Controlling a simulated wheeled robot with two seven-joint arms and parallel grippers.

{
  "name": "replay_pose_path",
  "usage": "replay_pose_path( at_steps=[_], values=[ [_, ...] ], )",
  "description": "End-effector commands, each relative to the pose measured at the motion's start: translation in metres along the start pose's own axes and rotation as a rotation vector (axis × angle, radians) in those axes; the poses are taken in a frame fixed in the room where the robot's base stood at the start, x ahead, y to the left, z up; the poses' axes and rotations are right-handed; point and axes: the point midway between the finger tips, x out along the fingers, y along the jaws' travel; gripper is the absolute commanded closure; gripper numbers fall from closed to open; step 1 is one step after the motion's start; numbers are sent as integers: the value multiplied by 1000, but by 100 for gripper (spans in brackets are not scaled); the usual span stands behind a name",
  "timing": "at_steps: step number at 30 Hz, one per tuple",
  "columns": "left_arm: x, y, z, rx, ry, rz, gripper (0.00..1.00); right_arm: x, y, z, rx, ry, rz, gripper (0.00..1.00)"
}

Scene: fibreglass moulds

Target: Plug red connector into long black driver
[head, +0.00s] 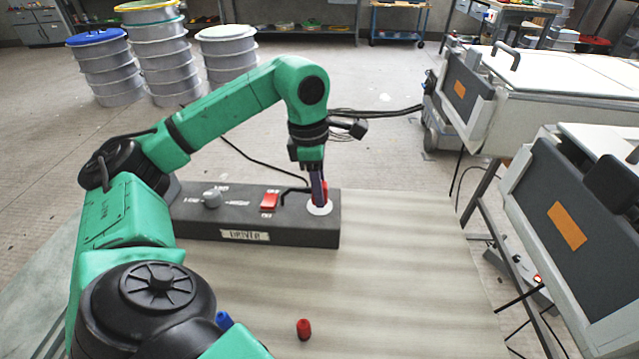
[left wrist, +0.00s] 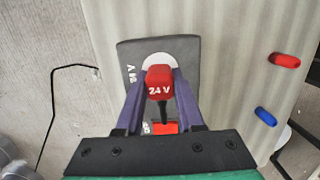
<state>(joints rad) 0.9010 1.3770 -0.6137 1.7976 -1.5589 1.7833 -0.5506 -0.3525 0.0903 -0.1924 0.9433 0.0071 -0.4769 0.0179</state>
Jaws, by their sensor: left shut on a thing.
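The long black driver (head: 190,225) lies on the table, with a grey knob, a red switch (head: 270,201) and a white round socket plate (head: 320,208) at its right end. My left gripper (head: 318,193) points down over that plate. In the left wrist view its purple fingers (left wrist: 160,84) are shut on the red connector (left wrist: 159,77), marked "24 V". The connector is over the white plate (left wrist: 160,59) of the driver (left wrist: 130,53). The fingers partly hide its lower end, so I cannot tell how deep it sits. My right gripper is not in view.
A loose red plug (head: 303,329) and a blue one (head: 223,320) lie on the table (head: 410,270) near the front. Machines with orange labels (head: 567,226) stand at the right. Stacked drums (head: 160,55) stand at the back left. The table right of the driver is clear.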

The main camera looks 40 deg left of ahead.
Motion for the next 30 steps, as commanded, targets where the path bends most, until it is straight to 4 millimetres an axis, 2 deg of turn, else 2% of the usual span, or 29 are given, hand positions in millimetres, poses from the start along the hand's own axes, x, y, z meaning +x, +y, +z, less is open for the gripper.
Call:
replay_pose_path(
  at_steps=[12,30],
  values=[
    [0,0,0,0,0,0,100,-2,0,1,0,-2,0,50],
    [12,0,-1,0,0,0,100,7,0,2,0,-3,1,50]
  ],
)
